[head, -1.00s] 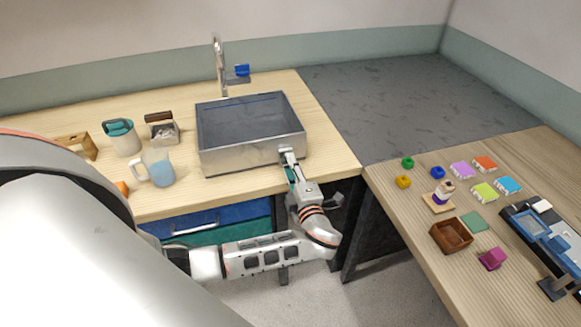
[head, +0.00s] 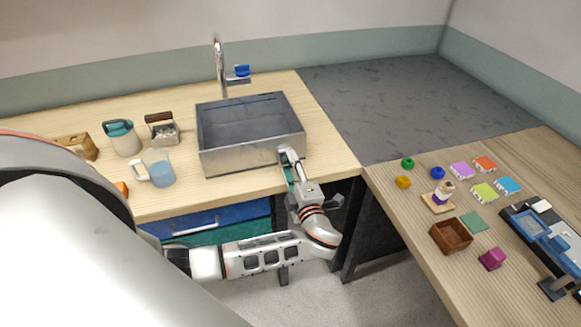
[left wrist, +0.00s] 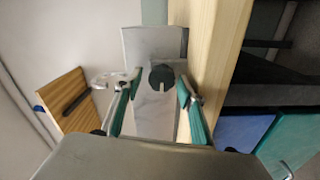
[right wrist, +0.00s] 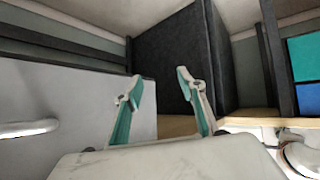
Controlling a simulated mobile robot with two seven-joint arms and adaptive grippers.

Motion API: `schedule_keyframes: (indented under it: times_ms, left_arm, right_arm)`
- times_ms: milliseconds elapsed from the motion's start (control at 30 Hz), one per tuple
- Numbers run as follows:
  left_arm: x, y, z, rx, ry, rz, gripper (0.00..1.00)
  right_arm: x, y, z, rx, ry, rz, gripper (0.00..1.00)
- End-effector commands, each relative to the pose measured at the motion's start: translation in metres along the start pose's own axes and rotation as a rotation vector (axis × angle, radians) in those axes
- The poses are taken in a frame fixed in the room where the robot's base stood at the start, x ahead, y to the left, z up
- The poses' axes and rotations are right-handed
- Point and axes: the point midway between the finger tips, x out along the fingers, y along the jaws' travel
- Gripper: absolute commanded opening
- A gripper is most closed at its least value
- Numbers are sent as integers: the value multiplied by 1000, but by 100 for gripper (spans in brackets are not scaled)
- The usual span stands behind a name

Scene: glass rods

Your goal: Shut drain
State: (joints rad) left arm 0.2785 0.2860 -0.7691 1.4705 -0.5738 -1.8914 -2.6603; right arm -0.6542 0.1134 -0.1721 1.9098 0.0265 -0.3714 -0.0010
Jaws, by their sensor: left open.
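The grey metal sink (head: 225,163) stands on the wooden counter, with a faucet (head: 219,65) behind it. In the left wrist view, a round dark knob (left wrist: 161,77) with a light mark sits on the sink's front wall (left wrist: 152,118). My left gripper (head: 287,156) is at the front wall of the sink, near its right end. In the left wrist view its open fingers lie either side of the knob; I cannot tell whether they touch it. My right gripper (right wrist: 160,82) shows only in the right wrist view, open and empty. The drain itself is not visible.
A pitcher (head: 158,168), a jar (head: 122,138) and a handled container (head: 162,129) stand left of the sink. A blue drawer (head: 240,214) lies below the counter. The right table (head: 400,205) holds a brown box (head: 450,236) and several small coloured items.

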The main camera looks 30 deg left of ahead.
Motion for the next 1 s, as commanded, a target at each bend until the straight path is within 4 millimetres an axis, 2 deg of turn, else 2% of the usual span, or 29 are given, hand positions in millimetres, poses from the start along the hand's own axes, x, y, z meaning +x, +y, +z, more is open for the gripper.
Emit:
schedule_keyframes:
  times_ms: [267,367,733,1000]
  left_arm:
    - [-4,-5,0,3,-4,-10,44]
    - [-13,-6,1,2,-6,-11,44]
    - [-65,-2,1,0,-3,-6,44]
    - [-81,0,0,0,-1,-1,44]
  right_arm:
    - [-1,2,4,-8,-5,0,40]
    - [0,2,3,-7,-4,0,40]
    - [0,2,2,-6,-2,0,40]
    - [0,2,1,-6,-1,0,40]
